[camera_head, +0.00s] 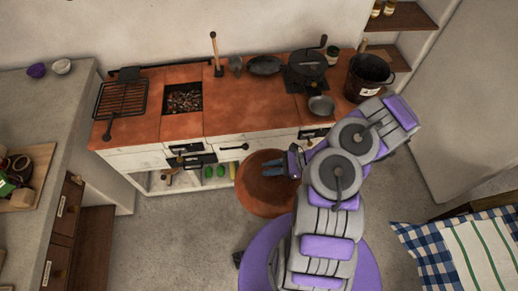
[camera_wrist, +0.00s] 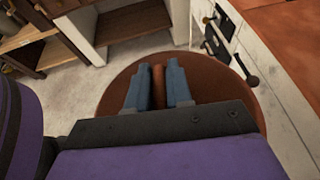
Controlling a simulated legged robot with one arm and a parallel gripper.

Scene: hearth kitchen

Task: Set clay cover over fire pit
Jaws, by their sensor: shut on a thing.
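The clay cover (camera_head: 262,190) is a round reddish-brown disc. It is held in front of the hearth counter, and my arm hides part of its right side. My gripper (camera_head: 285,168) is at the upper right part of the cover. In the wrist view my gripper (camera_wrist: 158,85) has its blue fingers shut on a brown upright handle, with the clay cover (camera_wrist: 215,85) spread out beneath. The fire pit (camera_head: 183,100) is a square opening filled with dark coals in the terracotta countertop (camera_head: 225,115). It is uncovered, to the upper left of the cover.
A grill rack (camera_head: 122,97) lies left of the pit. A wooden-handled tool (camera_head: 216,55) stands behind it. Pans, including a small one (camera_head: 321,105), and a dark pot (camera_head: 368,75) occupy the counter's right. A drawer handle (camera_head: 233,148) juts from the front. Grey floor (camera_head: 175,240) is clear at left.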

